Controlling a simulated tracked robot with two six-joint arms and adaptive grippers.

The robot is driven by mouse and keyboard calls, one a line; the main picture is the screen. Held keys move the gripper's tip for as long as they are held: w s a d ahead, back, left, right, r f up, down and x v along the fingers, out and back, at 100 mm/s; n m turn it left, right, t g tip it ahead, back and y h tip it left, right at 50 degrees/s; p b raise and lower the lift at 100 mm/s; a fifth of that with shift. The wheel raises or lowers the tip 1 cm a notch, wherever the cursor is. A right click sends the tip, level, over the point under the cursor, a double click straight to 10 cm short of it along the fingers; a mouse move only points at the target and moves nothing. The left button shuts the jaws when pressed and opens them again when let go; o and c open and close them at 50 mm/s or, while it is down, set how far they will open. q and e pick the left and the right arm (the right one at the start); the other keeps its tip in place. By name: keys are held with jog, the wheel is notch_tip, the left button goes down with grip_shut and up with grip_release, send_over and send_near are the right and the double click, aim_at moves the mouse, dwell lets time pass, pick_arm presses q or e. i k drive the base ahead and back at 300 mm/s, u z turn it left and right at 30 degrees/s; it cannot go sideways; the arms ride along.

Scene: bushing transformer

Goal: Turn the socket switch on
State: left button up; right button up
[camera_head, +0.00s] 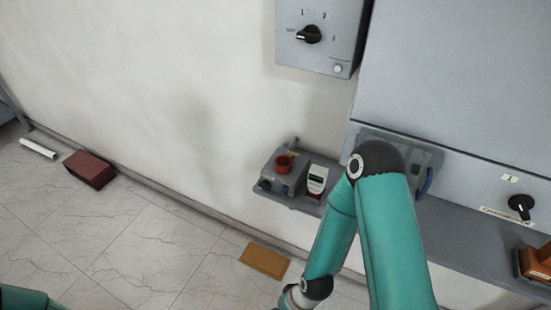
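A grey wall box (320,52) at the top centre carries a black rotary knob (309,34) with the numbers 1, 2 and 3 around it. A second black rotary knob (520,206) sits on the grey cabinet front at the right, above a small label too small to read. I cannot tell which of these, if either, is the socket switch. My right arm rises from the bottom, bends in front of the cabinet and runs back down out of the picture; its gripper is not in view. Only a bit of my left arm shows at the bottom left, without its gripper.
A grey shelf (462,240) runs under the cabinet (455,80). A grey device with a red round top (284,164) and a white-and-red meter (317,180) stand on its left part. An orange object (538,262) is at right. A brown box (90,170) and tan plate (265,261) lie on the floor.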

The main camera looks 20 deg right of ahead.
aim_at(266, 185)
jog(key=z, duration=0.2)
jog(key=i, duration=0.15)
jog(key=u, duration=2.1)
jog(key=i, duration=0.5)
jog(key=z, duration=1.9)
